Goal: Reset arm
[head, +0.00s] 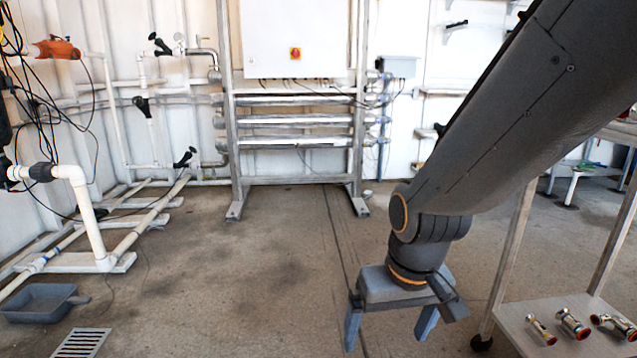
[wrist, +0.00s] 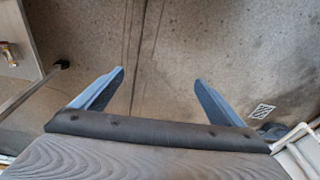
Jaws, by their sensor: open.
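My gripper (head: 388,330) hangs at the end of my dark grey arm, right of centre in the head view, pointing down over the concrete floor. Its two blue-grey fingers are spread apart with nothing between them. In the wrist view, my gripper (wrist: 160,90) also shows open, with bare floor between and beyond the fingertips. My arm comes in from the upper right of the head view and hides part of the back wall.
A wheeled cart (head: 515,318) with several metal fittings on its shelf stands at the lower right. A metal frame with a white cabinet (head: 295,35) stands at the back. White pipes (head: 92,215) and a grey dustpan (head: 40,302) are at left. The middle floor is clear.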

